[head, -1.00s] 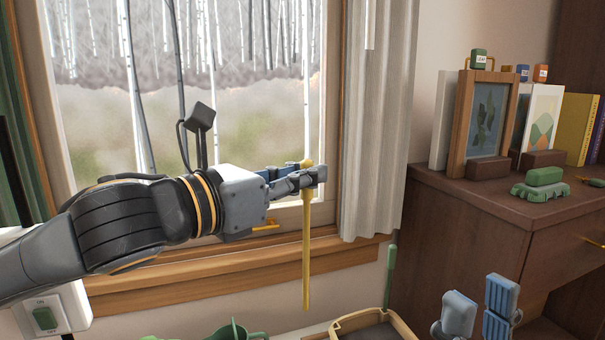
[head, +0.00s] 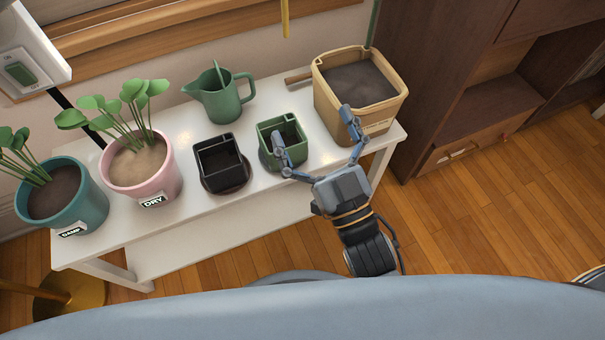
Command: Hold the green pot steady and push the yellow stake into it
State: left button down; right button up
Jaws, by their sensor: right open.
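The square green pot (head: 266,160) stands upright on the white table, with a dark inside. My right gripper (head: 312,126) is open and comes in from the front right. Its left finger overlaps the green pot in the picture; its right finger is in front of the beige bin. I cannot tell whether a finger touches the pot. The lower end of the yellow stake (head: 285,18) hangs upright at the top edge, behind and above the pot; the rest is out of view. My left gripper is out of view.
The white table (head: 215,225) also holds a black square pot (head: 209,175), a green watering can (head: 222,102), a beige soil bin (head: 325,98) with a green stake, a pink potted plant (head: 150,187) and a teal one (head: 75,208). A dark wood cabinet (head: 400,80) stands at right.

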aim_at(275, 124)
notch_tip(275, 124, down, 12)
jog(key=s+a+g+h, duration=0.2)
jog(key=s+g, duration=0.1)
jog(key=g, duration=0.1)
jog(key=shift+m, duration=0.4)
jog(key=x, duration=1.2)
jog(key=shift+w+d+f, duration=0.1)
jog(key=shift+w+d, duration=0.05)
jog(key=c, duration=1.1)
jog(key=shift+c, duration=0.2)
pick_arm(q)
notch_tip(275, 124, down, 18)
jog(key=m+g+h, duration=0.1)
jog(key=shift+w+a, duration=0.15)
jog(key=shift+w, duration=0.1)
